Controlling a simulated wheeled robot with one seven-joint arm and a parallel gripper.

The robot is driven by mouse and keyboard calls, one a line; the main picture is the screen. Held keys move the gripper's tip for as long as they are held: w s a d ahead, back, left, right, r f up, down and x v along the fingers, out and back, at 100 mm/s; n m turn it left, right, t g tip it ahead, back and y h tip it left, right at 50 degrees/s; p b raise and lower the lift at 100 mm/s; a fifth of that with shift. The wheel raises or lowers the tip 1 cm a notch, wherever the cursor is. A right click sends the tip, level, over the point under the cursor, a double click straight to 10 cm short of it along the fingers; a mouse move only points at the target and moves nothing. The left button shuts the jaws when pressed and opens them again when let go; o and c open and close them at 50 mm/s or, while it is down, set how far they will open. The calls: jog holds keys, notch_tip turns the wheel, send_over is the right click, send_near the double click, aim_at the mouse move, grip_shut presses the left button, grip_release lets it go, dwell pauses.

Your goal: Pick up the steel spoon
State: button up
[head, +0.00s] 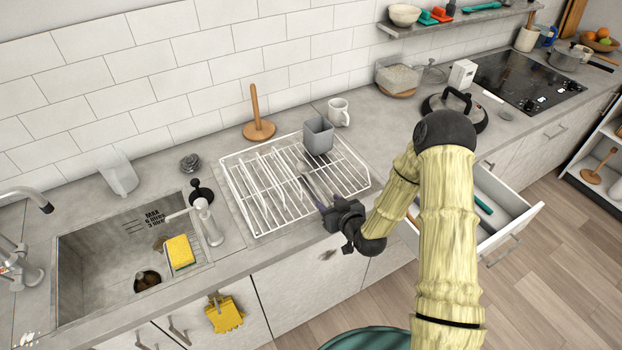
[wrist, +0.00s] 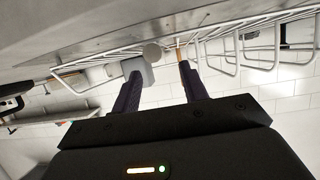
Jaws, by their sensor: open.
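A thin grey piece that looks like the steel spoon (head: 303,169) lies in the wire rack (head: 243,212), left of the grey cup; its outline is small and unclear. My gripper (head: 323,208) is at the rack's front right edge, close to the near end of that piece. In the wrist view the fingers (wrist: 160,80) are apart with nothing clearly between them. A small round grey shape (wrist: 152,53) shows just beyond the fingertips; I cannot tell if it is the spoon's end.
A grey cup (head: 318,136) stands in the rack, with a white mug (head: 339,112) and wooden holder (head: 258,128) behind. Wire dividers (head: 262,183) rise to the left. The sink (head: 100,250) is farther left. A drawer (head: 512,222) stands open at right.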

aim_at(322, 195)
jog(key=shift+w, duration=0.1)
jog(key=shift+w+a+p, duration=0.15)
jog(key=shift+w+p, duration=0.05)
jog(key=shift+p, duration=0.15)
jog(key=shift+p+x, duration=1)
jog(key=shift+x, duration=1.3)
jog(key=shift+f, duration=0.1)
grip_shut()
